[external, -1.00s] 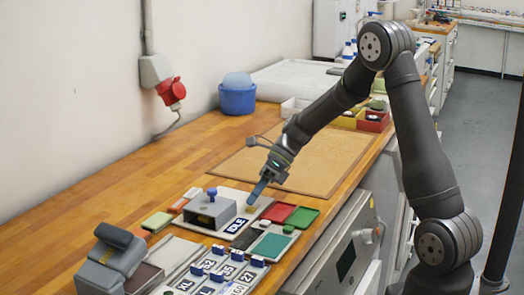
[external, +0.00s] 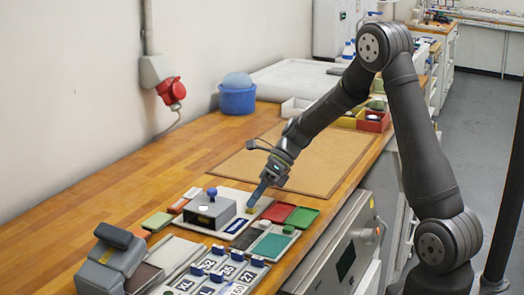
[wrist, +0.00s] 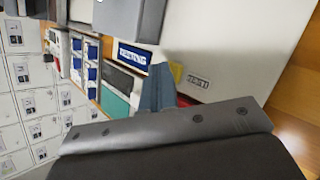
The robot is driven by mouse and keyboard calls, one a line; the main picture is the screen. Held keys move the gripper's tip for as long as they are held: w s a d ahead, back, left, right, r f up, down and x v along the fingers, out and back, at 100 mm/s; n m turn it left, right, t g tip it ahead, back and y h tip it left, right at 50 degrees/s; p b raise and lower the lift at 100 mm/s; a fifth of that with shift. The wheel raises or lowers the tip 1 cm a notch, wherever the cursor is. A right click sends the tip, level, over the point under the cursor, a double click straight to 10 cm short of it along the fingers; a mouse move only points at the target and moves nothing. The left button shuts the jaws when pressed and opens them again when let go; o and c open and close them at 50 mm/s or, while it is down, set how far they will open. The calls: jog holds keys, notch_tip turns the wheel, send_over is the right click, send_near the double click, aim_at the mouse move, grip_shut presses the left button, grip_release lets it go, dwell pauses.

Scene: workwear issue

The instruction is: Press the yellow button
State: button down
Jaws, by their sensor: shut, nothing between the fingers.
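The yellow button (wrist: 177,72) shows in the wrist view on the pale panel, partly hidden behind my fingers, beside a small printed label (wrist: 198,82). In the external view it is mostly hidden at my fingertips. My gripper (external: 252,205) is shut and empty, pointing down with its tips at the button. The wrist view shows my fingertips (wrist: 158,78) right against the yellow; I cannot tell how far the button is pressed. A blue display (external: 236,225) beside it carries white text, seemingly "TESTING" in the wrist view (wrist: 133,54).
A grey box (external: 210,208) with a blue knob (external: 212,192) stands left of my gripper. Red (external: 278,212) and green (external: 302,217) trays lie to the right. A grey device (external: 112,260) and a board of numbered tags (external: 215,272) are in front. The tan mat (external: 310,165) behind is clear.

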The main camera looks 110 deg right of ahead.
aim_at(255, 208)
dwell(0.4)
jog(key=shift+r, duration=0.85)
jog(key=shift+r, duration=2.5)
notch_tip(255, 208, up, 4)
jog(key=shift+f, duration=0.1)
